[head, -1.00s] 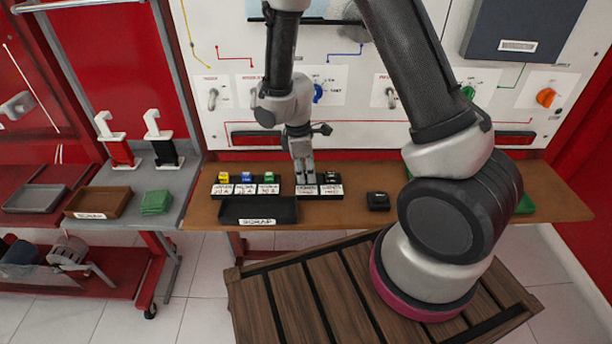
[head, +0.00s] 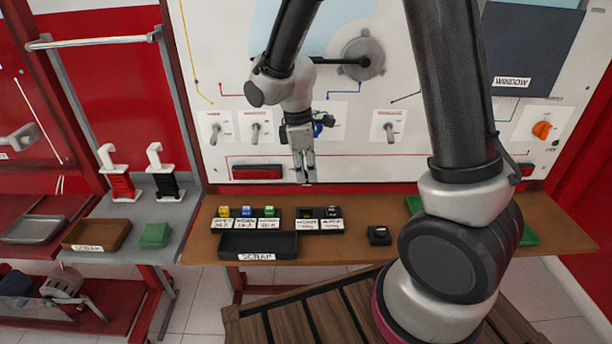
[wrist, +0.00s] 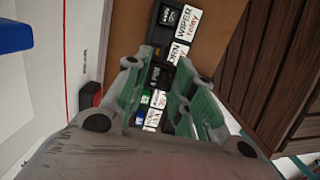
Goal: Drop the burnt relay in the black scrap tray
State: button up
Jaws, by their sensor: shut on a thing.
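My gripper (head: 308,178) is raised above the back of the brown bench, over the pair of black sockets. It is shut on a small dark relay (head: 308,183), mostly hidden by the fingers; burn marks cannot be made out. In the wrist view the fingers (wrist: 167,72) close around something dark, with the HORN and WIPER relay labels beyond. The black scrap tray (head: 230,244) lies at the bench's front, left of and below the gripper, and looks empty. The left black socket (head: 309,213) looks empty; the right one holds a black relay (head: 332,211).
Yellow, blue and green relays (head: 246,211) sit in sockets behind the black tray. A loose black relay (head: 379,235) lies right of the sockets. A brown tray (head: 98,235), also labelled scrap, stands on the grey side table. The switch panel (head: 350,135) rises behind the bench.

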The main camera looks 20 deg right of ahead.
aim_at(306, 173)
jog(key=shift+r, duration=1.8)
